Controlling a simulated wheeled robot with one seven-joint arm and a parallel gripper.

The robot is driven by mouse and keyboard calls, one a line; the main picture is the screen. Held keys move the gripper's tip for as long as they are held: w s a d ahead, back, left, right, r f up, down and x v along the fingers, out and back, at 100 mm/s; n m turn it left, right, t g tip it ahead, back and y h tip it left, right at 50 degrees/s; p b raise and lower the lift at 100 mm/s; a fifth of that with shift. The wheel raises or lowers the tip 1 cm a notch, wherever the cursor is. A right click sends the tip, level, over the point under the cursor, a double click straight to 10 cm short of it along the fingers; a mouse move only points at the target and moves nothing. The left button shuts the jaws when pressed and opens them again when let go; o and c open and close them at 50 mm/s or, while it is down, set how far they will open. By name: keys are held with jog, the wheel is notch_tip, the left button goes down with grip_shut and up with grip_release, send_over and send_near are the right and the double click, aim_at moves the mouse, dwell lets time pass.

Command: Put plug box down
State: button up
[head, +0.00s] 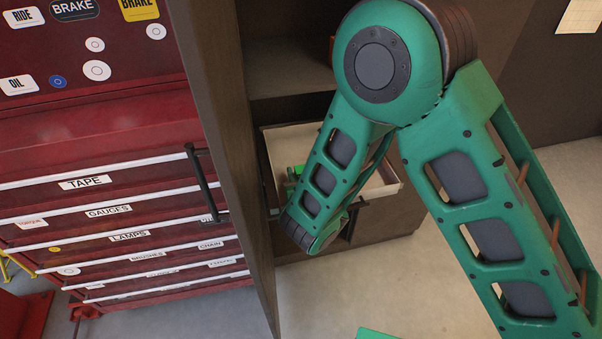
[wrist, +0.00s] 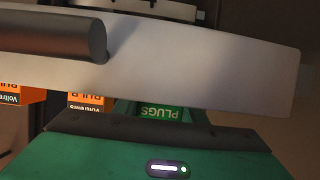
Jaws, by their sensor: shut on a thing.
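The plug box (wrist: 160,112) is green with the word PLUGS upside down in the wrist view. Only a strip of it shows, between a grey panel above and my gripper (wrist: 160,125) below. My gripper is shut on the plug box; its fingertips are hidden. In the head view my green arm reaches down over an open drawer (head: 391,186) in the brown cabinet. A small bright green patch (head: 298,170) shows inside the drawer beside my forearm; I cannot tell whether it is the box. The forearm hides much of the drawer.
Orange bulb boxes (wrist: 88,100) sit left of the plug box in the wrist view. The grey panel (wrist: 200,60) with its dark round bar crosses close above. A red tool chest (head: 95,140) stands left, beyond the brown cabinet side (head: 222,120). Bare floor (head: 400,280) lies in front.

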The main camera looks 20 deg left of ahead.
jog(key=shift+f, duration=0.2)
jog(key=shift+f, duration=0.1)
jog(key=o, duration=1.2)
jog(key=v, duration=1.2)
jog(key=shift+a, duration=0.1)
